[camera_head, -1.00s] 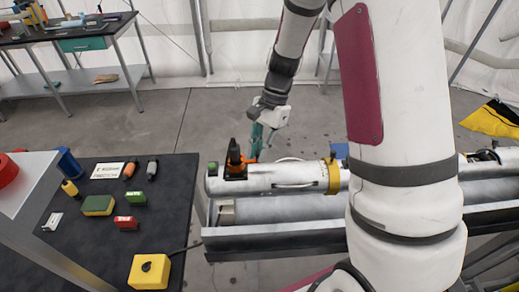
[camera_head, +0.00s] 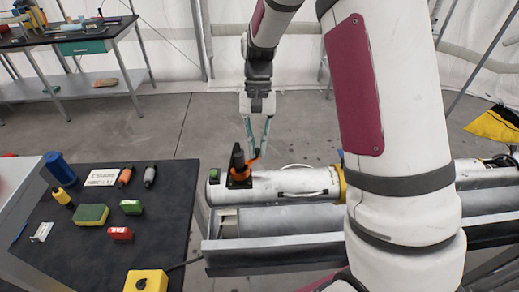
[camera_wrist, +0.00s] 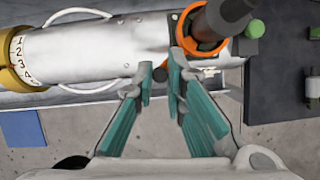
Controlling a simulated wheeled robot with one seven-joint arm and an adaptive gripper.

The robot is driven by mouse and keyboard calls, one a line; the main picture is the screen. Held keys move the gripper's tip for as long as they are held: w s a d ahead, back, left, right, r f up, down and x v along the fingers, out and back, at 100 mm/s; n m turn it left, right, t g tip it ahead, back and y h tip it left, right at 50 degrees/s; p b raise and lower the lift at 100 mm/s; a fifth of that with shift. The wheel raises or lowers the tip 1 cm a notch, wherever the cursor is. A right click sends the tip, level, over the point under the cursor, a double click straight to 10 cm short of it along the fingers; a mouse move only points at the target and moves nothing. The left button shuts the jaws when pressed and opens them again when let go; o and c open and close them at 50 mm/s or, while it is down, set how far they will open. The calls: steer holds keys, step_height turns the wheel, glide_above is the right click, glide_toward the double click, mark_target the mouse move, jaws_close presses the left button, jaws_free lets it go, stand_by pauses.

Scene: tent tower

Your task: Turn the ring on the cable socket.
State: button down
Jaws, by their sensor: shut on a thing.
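The cable socket (camera_head: 237,182) sits on top of the left end of a white cylinder, with a black plug (camera_head: 238,160) standing in it. An orange ring (camera_head: 251,171) with a short arm circles the plug's base; it also shows in the wrist view (camera_wrist: 205,46). My gripper (camera_head: 257,150) reaches down behind the socket, its teal fingers at the ring's orange arm. In the wrist view the fingertips (camera_wrist: 161,70) stand a little apart, just beside the ring. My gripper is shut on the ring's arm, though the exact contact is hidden.
The white cylinder (camera_head: 295,180) lies on a grey metal cradle (camera_head: 300,246) and carries a wire handle and a yellow numbered collar (camera_wrist: 22,62). A dark table (camera_head: 165,226) with several small blocks stands left. Open floor (camera_head: 205,130) lies behind.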

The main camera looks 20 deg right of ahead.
steer(key=shift+w+a+n+h+b, duration=0.35)
steer(key=shift+w+a+n+h, duration=0.3)
steer(key=shift+n, duration=1.05)
steer(key=shift+w+a+n+h+b, duration=0.4)
steer(key=shift+w+a+n+h, duration=0.3)
steer(key=shift+n, duration=1)
steer(key=shift+w+a+n+h+b, duration=0.35)
steer(key=shift+w+a+n+h, duration=0.35)
steer(key=shift+n, duration=1)
steer(key=shift+s+a, duration=0.2)
steer(key=c, duration=1.6)
jaws_free()
steer(key=shift+c, duration=0.2)
steer(key=shift+r, duration=0.1)
steer(key=v, duration=1.1)
steer(key=shift+r, duration=0.4)
steer(key=shift+w, duration=0.15)
